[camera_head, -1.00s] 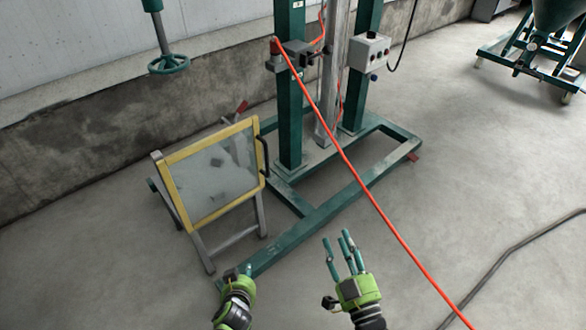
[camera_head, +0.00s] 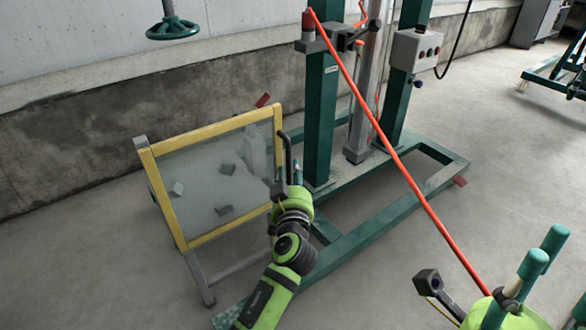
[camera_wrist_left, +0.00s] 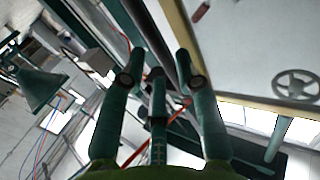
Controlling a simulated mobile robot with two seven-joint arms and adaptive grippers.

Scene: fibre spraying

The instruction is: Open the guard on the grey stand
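My right gripper (camera_head: 490,275) is open and empty at the lower right.
A green frame with posts (camera_head: 320,120) stands right behind the guard, its base beam (camera_head: 370,235) running along the floor. A red-orange hose (camera_head: 400,165) crosses in front. A control box (camera_head: 415,48) is on the right post.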

